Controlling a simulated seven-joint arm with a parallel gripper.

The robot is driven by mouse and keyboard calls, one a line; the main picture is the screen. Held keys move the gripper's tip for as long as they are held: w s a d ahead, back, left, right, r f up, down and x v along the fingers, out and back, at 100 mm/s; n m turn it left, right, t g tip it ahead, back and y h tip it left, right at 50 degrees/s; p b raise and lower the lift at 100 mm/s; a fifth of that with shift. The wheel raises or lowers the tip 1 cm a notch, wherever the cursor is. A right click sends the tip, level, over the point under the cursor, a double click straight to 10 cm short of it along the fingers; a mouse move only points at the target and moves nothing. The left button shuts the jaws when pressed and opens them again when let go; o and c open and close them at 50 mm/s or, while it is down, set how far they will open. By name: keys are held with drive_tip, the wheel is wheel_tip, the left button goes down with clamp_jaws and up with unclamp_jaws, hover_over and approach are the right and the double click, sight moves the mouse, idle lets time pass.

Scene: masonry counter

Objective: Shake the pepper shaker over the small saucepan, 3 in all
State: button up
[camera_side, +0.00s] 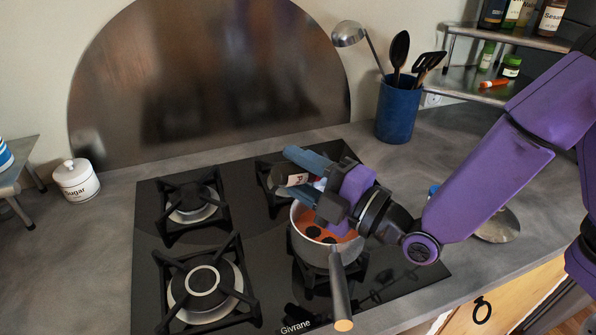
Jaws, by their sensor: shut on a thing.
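The small saucepan (325,258) stands on the front right burner of the black hob, its handle (340,292) pointing to the front edge. It holds orange-red contents with dark round patches. My gripper (305,175) is above the pan's far left rim, shut on the pepper shaker (291,180). The shaker lies tilted on its side between the fingers, its dark end towards the left. Part of its label shows; the fingers hide the rest. I cannot tell whether any pepper is falling.
The other burners (203,281) are empty. A blue utensil pot (397,112) with a ladle stands behind on the right, near a shelf (470,82) of bottles. A sugar jar (76,181) stands at the left. A metal lid (497,226) lies right of the hob.

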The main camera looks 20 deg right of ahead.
drive_tip(key=shift+r, duration=0.1)
drive_tip(key=shift+r, duration=0.35)
drive_tip(key=n+g, duration=0.1)
drive_tip(key=n, duration=0.1)
drive_tip(key=n+g+h, duration=0.1)
drive_tip(key=n, duration=0.2)
drive_tip(key=shift+f, duration=0.4)
drive_tip(key=n, duration=0.1)
drive_tip(key=n+h, duration=0.1)
drive_tip(key=n, duration=0.1)
drive_tip(key=n+h, duration=0.1)
drive_tip(key=shift+d+f+g, duration=0.3)
drive_tip(key=shift+f+g, duration=0.05)
drive_tip(key=shift+g, duration=0.05)
drive_tip(key=n+h, duration=0.1)
drive_tip(key=n, duration=0.1)
drive_tip(key=d+n+h, duration=0.1)
drive_tip(key=shift+w+f+n, duration=0.1)
drive_tip(key=shift+w+n, duration=0.1)
drive_tip(key=shift+n, duration=0.2)
drive_tip(key=shift+w+d+r+n+h, duration=0.1)
drive_tip(key=shift+d+n+h, duration=0.3)
drive_tip(key=shift+n+h, duration=0.45)
drive_tip(key=shift+w+d+r+n+h, duration=0.1)
drive_tip(key=shift+d+n+h, duration=0.3)
drive_tip(key=shift+n+h, duration=0.4)
drive_tip(key=shift+n, duration=0.25)
